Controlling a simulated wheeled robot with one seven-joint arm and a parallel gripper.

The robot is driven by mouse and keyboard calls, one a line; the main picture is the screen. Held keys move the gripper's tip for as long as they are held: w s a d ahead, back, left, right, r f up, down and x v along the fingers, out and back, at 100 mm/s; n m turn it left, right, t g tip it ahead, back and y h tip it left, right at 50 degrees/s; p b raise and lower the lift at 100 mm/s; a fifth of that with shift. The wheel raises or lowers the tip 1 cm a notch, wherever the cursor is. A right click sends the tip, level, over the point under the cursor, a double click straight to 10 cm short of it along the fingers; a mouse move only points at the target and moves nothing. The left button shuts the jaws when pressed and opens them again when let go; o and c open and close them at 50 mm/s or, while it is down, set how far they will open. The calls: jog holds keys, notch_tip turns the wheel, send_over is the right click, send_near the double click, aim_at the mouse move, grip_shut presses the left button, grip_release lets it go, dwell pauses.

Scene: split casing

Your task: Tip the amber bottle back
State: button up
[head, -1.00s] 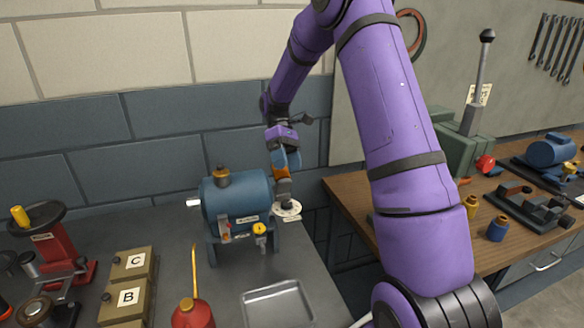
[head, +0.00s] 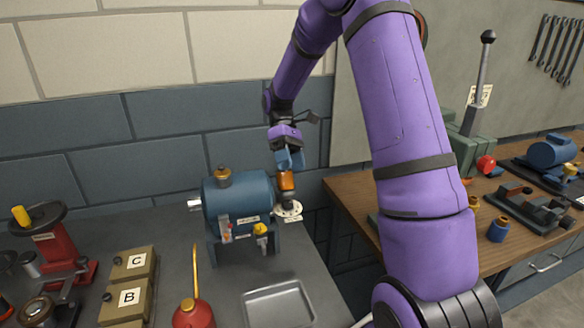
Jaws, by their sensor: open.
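The small amber bottle (head: 286,182) is at the right end of the blue casing (head: 239,194), above a white round plate (head: 289,213). A dark part shows just under the bottle; I cannot tell whether that is its cap or part of the mount. My gripper (head: 287,168), with blue fingers, is open right above the bottle. The fingers overlap the bottle's top edge in the picture, so I cannot tell whether they touch it.
A red oil can (head: 193,314) with a tall yellow spout and a metal tray (head: 279,304) stand in front of the casing. Boxes marked C (head: 134,262) and B (head: 127,298) are at left. A gap separates the grey bench from the wooden bench (head: 350,204).

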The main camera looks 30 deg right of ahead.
jog(key=s+r+v, duration=0.1)
jog(key=v, duration=0.9)
jog(key=shift+s+a+r, duration=0.15)
jog(key=shift+a+r, duration=0.05)
jog(key=shift+r, duration=0.5)
dwell(0.3)
dwell(0.3)
